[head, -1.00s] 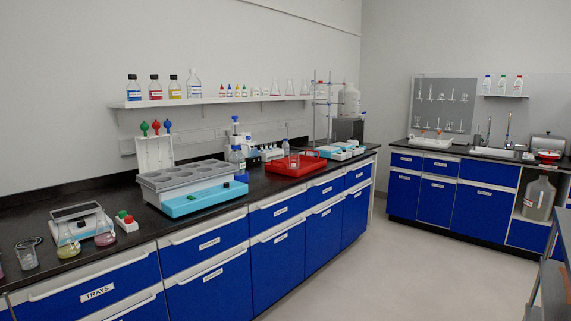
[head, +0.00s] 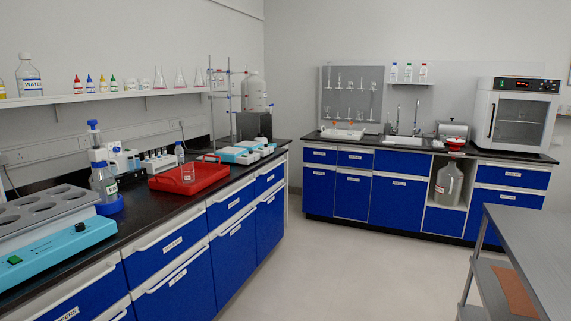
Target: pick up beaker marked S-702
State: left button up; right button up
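A clear glass beaker (head: 188,173) stands in the red tray (head: 210,177) on the left bench. It is small in view, and I cannot read any marking on it. Another small glass vessel (head: 179,150) shows just behind the tray; its label is not legible. I cannot tell whether either one is marked S-702. Neither of my grippers is in view.
The left bench (head: 139,208) carries a teal multi-well device (head: 75,240), a bottle with a dispenser (head: 104,180) and blue-and-white instruments (head: 240,153). A metal table (head: 530,240) stands at right. The floor (head: 330,265) between is clear.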

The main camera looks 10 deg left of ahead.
aim_at(187, 171)
jog(key=z, duration=0.15)
jog(key=i, duration=2.05)
jog(key=u, duration=1.45)
jog(key=i, duration=0.9)
jog(key=u, duration=1)
